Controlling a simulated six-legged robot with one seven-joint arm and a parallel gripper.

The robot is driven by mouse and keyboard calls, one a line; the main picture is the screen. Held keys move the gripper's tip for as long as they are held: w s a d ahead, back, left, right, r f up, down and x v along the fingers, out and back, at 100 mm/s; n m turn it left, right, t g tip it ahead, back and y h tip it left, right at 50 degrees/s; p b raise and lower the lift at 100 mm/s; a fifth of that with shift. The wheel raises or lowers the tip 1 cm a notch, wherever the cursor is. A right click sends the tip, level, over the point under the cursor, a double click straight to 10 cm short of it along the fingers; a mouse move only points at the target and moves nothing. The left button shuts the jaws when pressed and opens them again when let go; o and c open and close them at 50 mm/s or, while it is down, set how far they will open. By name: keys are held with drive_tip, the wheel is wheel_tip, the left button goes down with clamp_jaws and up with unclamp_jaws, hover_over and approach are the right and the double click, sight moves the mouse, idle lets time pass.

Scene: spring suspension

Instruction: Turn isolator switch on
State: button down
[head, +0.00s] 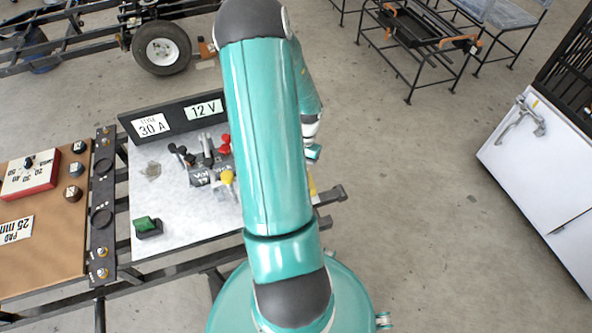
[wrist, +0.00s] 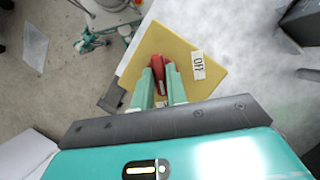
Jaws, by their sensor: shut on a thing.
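In the wrist view, the isolator switch has a red handle (wrist: 157,64) on a yellow plate (wrist: 175,45). A white label (wrist: 198,65) on the plate, right of the handle, reads OFF. My gripper (wrist: 162,82) has its two teal fingers on either side of the red handle and is shut on it. The fingers cover part of the handle, so its exact angle is hard to tell. In the head view my arm hides the gripper and most of the switch; only a sliver of yellow (head: 312,186) shows right of the arm.
Left of my arm, a light panel (head: 165,205) carries several levers (head: 205,150), a green rocker switch (head: 147,226) and a board marked 30 A and 12 V (head: 178,118). A brown board (head: 45,235) lies further left. A white cabinet (head: 545,165) stands right; the floor between is clear.

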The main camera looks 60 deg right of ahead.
idle(0.5)
drive_tip(key=c, duration=1.4)
unclamp_jaws()
drive_tip(key=v, duration=1.4)
drive_tip(key=shift+a, duration=0.1)
